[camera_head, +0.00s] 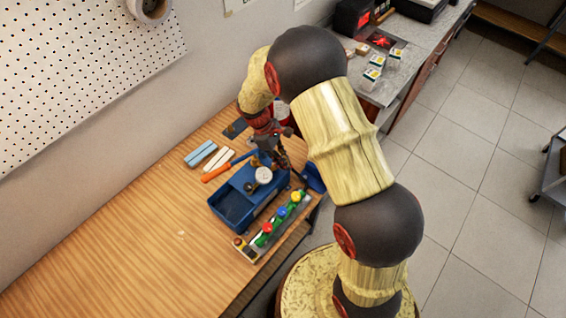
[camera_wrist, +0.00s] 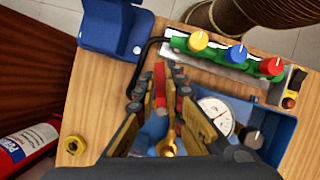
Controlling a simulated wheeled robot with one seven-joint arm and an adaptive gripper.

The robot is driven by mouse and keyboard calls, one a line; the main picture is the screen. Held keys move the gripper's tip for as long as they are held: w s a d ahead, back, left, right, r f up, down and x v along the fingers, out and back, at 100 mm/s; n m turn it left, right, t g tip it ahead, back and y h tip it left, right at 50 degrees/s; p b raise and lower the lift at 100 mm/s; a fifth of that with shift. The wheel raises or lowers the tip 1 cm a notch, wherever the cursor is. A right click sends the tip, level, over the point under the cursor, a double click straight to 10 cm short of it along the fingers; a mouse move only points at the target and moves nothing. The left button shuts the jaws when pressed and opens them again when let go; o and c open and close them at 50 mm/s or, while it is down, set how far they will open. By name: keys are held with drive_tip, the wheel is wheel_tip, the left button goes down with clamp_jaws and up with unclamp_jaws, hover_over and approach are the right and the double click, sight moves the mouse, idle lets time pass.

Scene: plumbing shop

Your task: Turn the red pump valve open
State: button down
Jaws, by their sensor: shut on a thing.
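My gripper (camera_wrist: 172,84) is low over the pump, its two dark, brass-coloured fingers close together. A narrow red piece (camera_wrist: 160,76), which looks like the red valve's handle, shows between the fingers, and they are shut on it. Most of the valve is hidden by the fingers. A blue part (camera_wrist: 154,128) and a brass fitting (camera_wrist: 168,146) show beneath. The pump's blue tank (camera_head: 233,207) and round white gauge (camera_head: 264,175) are beside the gripper; the gauge also shows in the wrist view (camera_wrist: 215,114). In the head view my gripper (camera_head: 280,160) is at the tank's far end.
A manifold (camera_head: 262,236) with yellow, blue and red knobs lies along the tank. An orange handle (camera_head: 218,171) and blue and white strips (camera_head: 201,153) lie left. A fire extinguisher (camera_wrist: 22,146) and blue holder (camera_wrist: 114,32) are close. The front-left bench is clear.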

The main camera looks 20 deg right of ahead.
drive_tip(key=n, duration=0.1)
drive_tip(key=w+n+t, duration=0.1)
drive_tip(key=n, duration=0.1)
drive_tip(key=n+h, duration=0.1)
drive_tip(key=shift+w+d+n+t, duration=0.15)
drive_tip(key=shift+d+n+t, duration=0.15)
drive_tip(key=shift+d, duration=0.1)
drive_tip(key=n, duration=0.2)
drive_tip(key=w+n+t, duration=0.1)
drive_tip(key=shift+w+n+p, duration=0.1)
drive_tip(key=shift+n+p, duration=0.3)
drive_tip(key=n+t, duration=0.1)
drive_tip(key=n, duration=0.1)
drive_tip(key=w+n, duration=0.1)
drive_tip(key=n, duration=0.1)
drive_tip(key=w+n+t, duration=0.1)
drive_tip(key=shift+a+n+t+y+p, duration=0.15)
drive_tip(key=shift+n+t+y+p, duration=0.15)
drive_tip(key=shift+n+p, duration=0.1)
drive_tip(key=c, duration=2)
unclamp_jaws()
drive_tip(key=shift+c, duration=0.2)
drive_tip(key=shift+o, duration=0.7)
drive_tip(key=shift+r, duration=0.1)
drive_tip(key=v, duration=1.1)
drive_tip(key=shift+s+a+r, duration=0.15)
drive_tip(key=shift+a+r, duration=0.05)
drive_tip(key=shift+r, duration=0.1)
